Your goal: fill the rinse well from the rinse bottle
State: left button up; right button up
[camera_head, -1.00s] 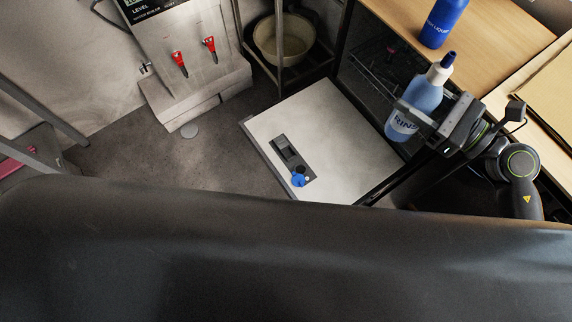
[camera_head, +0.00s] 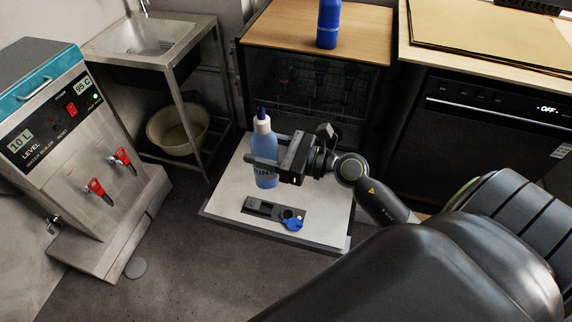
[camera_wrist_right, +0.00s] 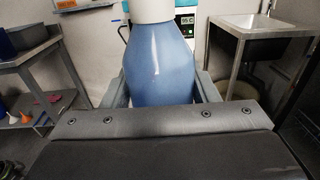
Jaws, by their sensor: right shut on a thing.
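The rinse bottle (camera_head: 265,174) is translucent blue with a white collar, a dark blue tip and a partly covered label. My right gripper (camera_head: 272,162) is shut around its body and holds it upright over the open white door. In the right wrist view the blue bottle (camera_wrist_right: 158,65) stands between the two fingers, its top cut off. The dispenser panel (camera_head: 262,208) is set in the door, in front of the bottle. A small round dark well (camera_head: 288,213) shows at its right end, beside a blue cap (camera_head: 293,225). My left gripper is not in view.
The open door (camera_head: 325,215) sticks out low from a cabinet with a wooden top (camera_head: 290,30) and dark racks inside. A blue bottle (camera_head: 328,22) stands on that top. A water boiler (camera_head: 80,150) with red taps, a sink (camera_head: 150,38) and a basin (camera_head: 178,128) are at left.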

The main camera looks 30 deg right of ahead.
pick_arm(q)
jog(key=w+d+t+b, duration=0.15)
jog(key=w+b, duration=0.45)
jog(key=b, duration=0.6)
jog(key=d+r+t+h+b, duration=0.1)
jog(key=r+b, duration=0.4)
jog(key=b, duration=0.7)
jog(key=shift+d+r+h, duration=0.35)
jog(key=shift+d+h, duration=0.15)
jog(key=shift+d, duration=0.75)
pick_arm(e)
jog(key=w+f+m+t+h, duration=0.2)
jog(key=w+f+m+h, duration=0.1)
jog(key=f, duration=1.6)
jog(key=w+f+m+t+h, duration=0.1)
jog(key=f+h, duration=0.5)
jog(key=f, duration=1.3)
jog(key=shift+w+d+f+m+t, duration=0.15)
jog(key=shift+w+d+m+t, duration=0.3)
jog(key=shift+w+m, duration=0.6)
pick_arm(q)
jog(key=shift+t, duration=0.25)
pick_arm(e)
jog(key=shift+s, duration=0.15)
